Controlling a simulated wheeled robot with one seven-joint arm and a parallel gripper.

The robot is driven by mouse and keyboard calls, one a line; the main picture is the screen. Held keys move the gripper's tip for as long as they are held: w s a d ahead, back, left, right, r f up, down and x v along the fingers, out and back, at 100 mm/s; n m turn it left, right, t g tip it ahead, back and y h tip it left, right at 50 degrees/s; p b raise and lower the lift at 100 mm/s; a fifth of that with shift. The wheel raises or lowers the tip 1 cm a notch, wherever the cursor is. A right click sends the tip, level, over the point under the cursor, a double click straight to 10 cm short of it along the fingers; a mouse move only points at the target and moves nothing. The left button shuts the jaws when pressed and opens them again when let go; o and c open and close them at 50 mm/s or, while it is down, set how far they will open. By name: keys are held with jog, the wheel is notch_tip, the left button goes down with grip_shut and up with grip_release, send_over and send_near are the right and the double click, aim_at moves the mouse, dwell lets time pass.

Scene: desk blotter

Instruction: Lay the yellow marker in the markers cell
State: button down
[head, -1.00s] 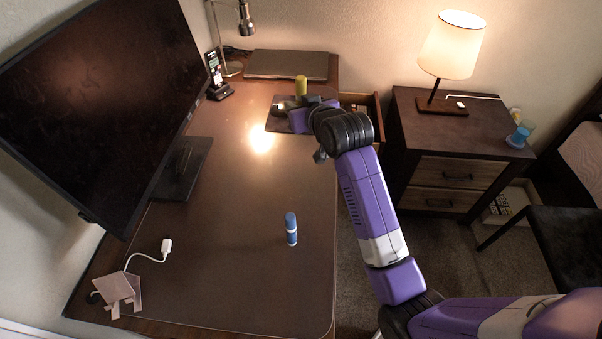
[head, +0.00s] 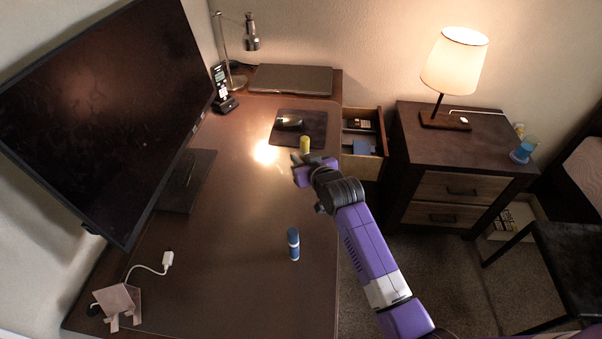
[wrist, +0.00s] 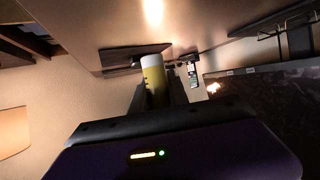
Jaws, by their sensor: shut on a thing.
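The yellow marker (head: 304,145) stands upright in my gripper (head: 302,158), above the desk just in front of the dark mouse pad. In the wrist view the marker (wrist: 155,80), yellow with a pale end, is between the fingers (wrist: 160,95), which are shut on it. The open drawer (head: 378,145) is to the right of the marker in the head view. It has compartments holding a blue item and small dark and tan items. I cannot tell which compartment is the markers cell.
A blue marker-like tube (head: 293,244) stands on the desk (head: 230,230). A mouse (head: 290,121) lies on the mouse pad (head: 312,118). A large monitor (head: 100,110) fills the left. A nightstand (head: 470,150) with a lamp (head: 455,62) stands right of the drawer.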

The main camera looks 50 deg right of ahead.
jog(key=shift+f, duration=3.2)
jog(key=shift+f, duration=0.15)
jog(key=shift+f, duration=0.15)
jog(key=c, duration=1.3)
grip_release()
jog(key=shift+o, duration=0.2)
jog(key=v, duration=0.8)
jog(key=shift+w+a+b, duration=0.1)
jog(key=shift+w+b, duration=0.05)
jog(key=shift+b, duration=0.2)
